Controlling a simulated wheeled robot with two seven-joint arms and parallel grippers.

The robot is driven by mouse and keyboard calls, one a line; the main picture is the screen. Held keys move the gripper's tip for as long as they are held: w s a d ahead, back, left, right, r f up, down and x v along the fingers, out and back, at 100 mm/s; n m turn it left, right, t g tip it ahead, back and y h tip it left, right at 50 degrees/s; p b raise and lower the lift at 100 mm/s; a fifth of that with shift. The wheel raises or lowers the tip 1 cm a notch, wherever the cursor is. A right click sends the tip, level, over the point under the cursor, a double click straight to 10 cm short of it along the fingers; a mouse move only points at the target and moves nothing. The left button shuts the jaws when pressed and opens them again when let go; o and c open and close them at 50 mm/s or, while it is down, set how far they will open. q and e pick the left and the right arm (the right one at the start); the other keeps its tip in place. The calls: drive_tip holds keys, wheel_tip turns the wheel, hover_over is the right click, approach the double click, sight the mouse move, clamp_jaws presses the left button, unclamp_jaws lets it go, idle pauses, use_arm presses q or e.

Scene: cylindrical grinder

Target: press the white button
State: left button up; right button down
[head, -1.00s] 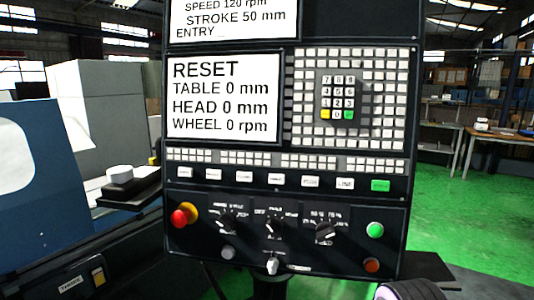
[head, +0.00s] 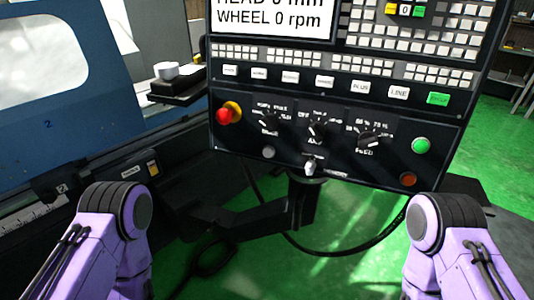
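The control panel (head: 330,149) stands in front of me, tilted in the picture. A round greyish-white button (head: 268,152) sits on its lower left part, below the left dial. A row of white rectangular keys (head: 289,77) runs above the dials. Both my purple arms come in at the bottom left and bottom right. Neither of my grippers shows in the view, and both arms are well below and apart from the panel.
The panel also carries a red knob (head: 226,115) on a yellow base, a green button (head: 421,146), an orange-red button (head: 408,180) and a white-tipped switch (head: 310,168). A blue machine (head: 65,85) stands at left. A black cable (head: 340,250) hangs below the panel.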

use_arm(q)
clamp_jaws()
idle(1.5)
